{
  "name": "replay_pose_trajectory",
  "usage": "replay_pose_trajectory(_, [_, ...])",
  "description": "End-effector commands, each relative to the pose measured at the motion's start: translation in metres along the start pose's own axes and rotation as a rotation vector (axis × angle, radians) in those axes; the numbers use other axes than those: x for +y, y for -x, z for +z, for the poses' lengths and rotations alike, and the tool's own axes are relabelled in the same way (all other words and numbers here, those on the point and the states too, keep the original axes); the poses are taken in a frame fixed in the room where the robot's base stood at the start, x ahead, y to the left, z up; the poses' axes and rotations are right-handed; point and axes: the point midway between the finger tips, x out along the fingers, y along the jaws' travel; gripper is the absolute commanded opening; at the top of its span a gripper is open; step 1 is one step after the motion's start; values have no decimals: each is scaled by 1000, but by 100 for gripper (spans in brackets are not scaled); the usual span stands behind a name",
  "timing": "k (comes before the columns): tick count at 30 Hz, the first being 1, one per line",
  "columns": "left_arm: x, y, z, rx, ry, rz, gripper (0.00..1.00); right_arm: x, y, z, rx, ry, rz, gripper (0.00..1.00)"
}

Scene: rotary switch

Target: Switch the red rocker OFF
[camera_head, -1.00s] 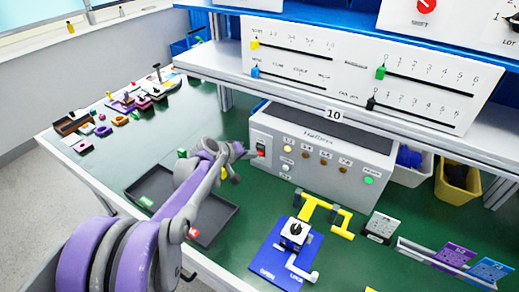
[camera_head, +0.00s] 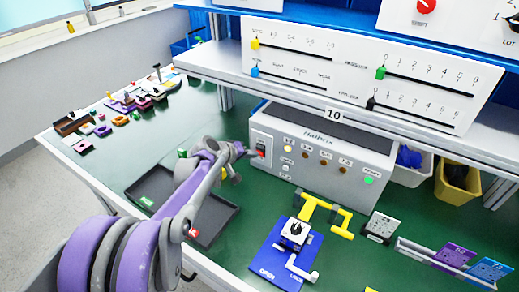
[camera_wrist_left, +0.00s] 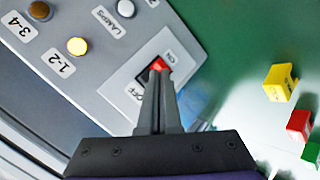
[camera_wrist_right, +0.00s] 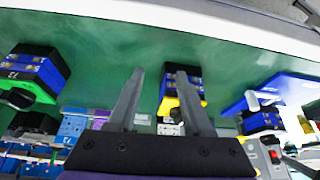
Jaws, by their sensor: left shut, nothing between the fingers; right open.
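The red rocker (camera_head: 261,151) is on the left end of the front of the grey box (camera_head: 320,165). In the left wrist view the rocker (camera_wrist_left: 160,64) sits in a white plate marked ON and OFF. My left gripper (camera_head: 243,151) is beside the rocker in the head view. In the left wrist view the left gripper (camera_wrist_left: 158,76) is shut and empty, its tips over or against the rocker; contact cannot be told. My right gripper (camera_wrist_right: 160,72) is open and empty, away from the box.
Lamps line the box front, including a lit yellow one (camera_wrist_left: 77,46). A dark tray (camera_head: 222,208) lies left of the box. A blue plate with a rotary switch (camera_head: 285,262) and a yellow handle (camera_head: 326,210) are in front. The shelf edge (camera_head: 345,113) is above.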

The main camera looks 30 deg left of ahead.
Motion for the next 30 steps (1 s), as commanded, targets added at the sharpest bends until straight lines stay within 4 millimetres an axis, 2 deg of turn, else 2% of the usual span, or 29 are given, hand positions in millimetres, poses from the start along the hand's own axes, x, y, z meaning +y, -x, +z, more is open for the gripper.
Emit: replay_pose_trajectory(30, [6, -8, -6, 0, 0, 0, 0, 0, 3, -2, 1, 0, 0, 50])
